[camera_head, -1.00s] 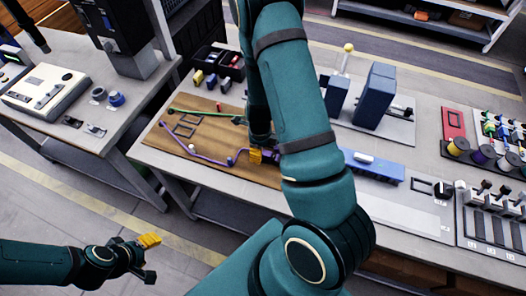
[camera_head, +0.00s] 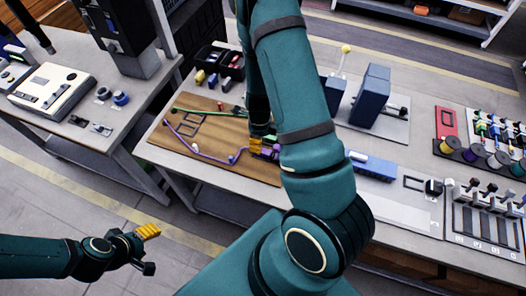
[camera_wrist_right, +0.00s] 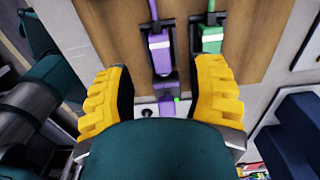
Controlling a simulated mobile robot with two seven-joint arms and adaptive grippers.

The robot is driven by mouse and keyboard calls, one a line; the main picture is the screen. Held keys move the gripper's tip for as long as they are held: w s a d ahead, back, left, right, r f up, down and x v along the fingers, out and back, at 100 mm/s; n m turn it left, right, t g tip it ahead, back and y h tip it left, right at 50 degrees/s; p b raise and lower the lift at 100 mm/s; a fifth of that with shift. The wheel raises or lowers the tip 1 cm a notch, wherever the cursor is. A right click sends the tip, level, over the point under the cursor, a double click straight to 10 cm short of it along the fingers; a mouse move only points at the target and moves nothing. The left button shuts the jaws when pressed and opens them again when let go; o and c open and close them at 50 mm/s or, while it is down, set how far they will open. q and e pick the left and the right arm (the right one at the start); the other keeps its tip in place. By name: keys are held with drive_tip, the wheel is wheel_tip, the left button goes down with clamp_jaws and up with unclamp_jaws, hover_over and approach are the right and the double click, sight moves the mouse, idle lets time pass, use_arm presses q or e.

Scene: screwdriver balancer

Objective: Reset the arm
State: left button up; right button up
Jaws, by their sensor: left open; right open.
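My right gripper (camera_head: 257,146) is over the right end of the brown board, partly hidden behind my right arm. The right wrist view shows its yellow fingers (camera_wrist_right: 160,100) apart, with a purple connector (camera_wrist_right: 160,58) beyond and between them. I see no finger touching it. A green connector (camera_wrist_right: 211,40) lies to its right. In the head view, the purple connector (camera_head: 271,151) shows beside the yellow fingers. My left gripper (camera_head: 149,232) is at the lower left, open and empty, over the floor and away from the tables.
The brown board (camera_head: 200,125) carries a purple cable (camera_head: 196,151) and a green cable (camera_head: 198,112). A blue block (camera_head: 372,168) and a blue machine (camera_head: 371,95) stand to the right. A second table with a white device (camera_head: 48,90) is at left. Open floor lies between.

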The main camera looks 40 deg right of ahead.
idle(0.4)
drive_tip(key=s+a+f+n, duration=0.1)
drive_tip(key=a+n, duration=0.2)
drive_tip(key=n, duration=0.1)
drive_tip(key=s+a+f+n+y, duration=0.1)
drive_tip(key=s+a+f+n, duration=0.1)
drive_tip(key=a+n, duration=0.1)
drive_tip(key=s+a+f+n, duration=0.2)
drive_tip(key=a+n, duration=0.1)
drive_tip(key=n, duration=0.3)
drive_tip(key=shift+s+a+f, duration=0.2)
drive_tip(key=shift+s+a, duration=0.05)
drive_tip(key=shift+a, duration=0.15)
drive_tip(key=s+a+n+y, duration=0.3)
drive_tip(key=s+a+n, duration=0.2)
drive_tip(key=a+n, duration=0.8)
drive_tip(key=w+a+f+n+t+b, duration=0.1)
drive_tip(key=w+f+n+b, duration=0.1)
drive_tip(key=w+f+b, duration=0.2)
drive_tip(key=w+b, duration=0.2)
drive_tip(key=b, duration=0.2)
drive_tip(key=shift+a+n+t+b, duration=0.15)
drive_tip(key=shift+n+t+b, duration=0.15)
drive_tip(key=shift+t, duration=0.1)
drive_tip(key=shift+f, duration=0.1)
